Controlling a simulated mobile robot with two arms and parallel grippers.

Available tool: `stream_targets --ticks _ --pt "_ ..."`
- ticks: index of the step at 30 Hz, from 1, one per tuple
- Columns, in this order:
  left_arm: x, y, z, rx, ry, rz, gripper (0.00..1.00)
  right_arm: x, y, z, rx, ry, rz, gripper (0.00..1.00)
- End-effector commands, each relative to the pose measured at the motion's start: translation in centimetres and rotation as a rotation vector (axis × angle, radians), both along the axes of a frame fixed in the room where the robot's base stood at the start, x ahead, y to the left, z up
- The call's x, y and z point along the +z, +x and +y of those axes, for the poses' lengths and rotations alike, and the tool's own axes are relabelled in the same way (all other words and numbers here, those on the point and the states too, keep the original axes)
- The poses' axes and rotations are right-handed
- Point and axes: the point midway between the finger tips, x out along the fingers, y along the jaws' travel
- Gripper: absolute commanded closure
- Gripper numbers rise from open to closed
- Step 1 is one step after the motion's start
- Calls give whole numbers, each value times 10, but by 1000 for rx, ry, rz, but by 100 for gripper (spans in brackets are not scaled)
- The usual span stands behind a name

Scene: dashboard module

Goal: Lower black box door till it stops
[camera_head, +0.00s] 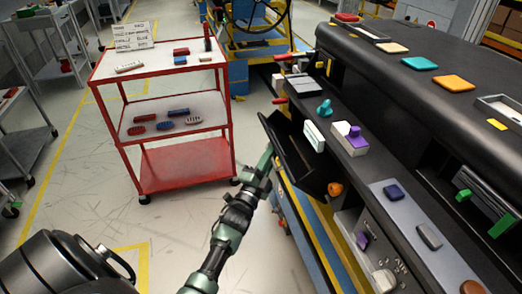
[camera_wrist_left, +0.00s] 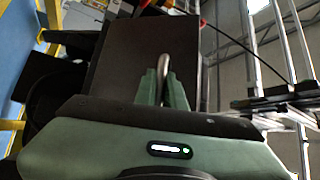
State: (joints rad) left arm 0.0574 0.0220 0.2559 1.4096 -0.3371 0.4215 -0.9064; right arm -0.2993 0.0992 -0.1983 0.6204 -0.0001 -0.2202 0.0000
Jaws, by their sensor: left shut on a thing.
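The black box door (camera_head: 298,160) hangs on the front of the black dashboard module, tilted outward with its dark inside face showing. My left gripper (camera_head: 266,158) is at the door's outer side. In the left wrist view, the green fingers (camera_wrist_left: 163,88) are shut on a slim metal handle (camera_wrist_left: 167,66) in front of the door's flat dark panel (camera_wrist_left: 125,60). In the head view the fingertips and handle are partly hidden by the door. My right gripper is in neither view.
The dashboard module (camera_head: 420,95) carries coloured blocks, knobs and switches along its top and front. A red cart (camera_head: 182,185) with small parts stands to the left. Open floor (camera_head: 85,170) lies left of my arm. A blue and yellow frame (camera_head: 315,240) runs below the module.

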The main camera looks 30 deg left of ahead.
Motion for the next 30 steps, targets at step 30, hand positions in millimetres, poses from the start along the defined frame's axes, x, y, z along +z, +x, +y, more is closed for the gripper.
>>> stream_targets --ticks 30 --pt "-15 -35 -9 7 -2 10 80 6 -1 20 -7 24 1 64"
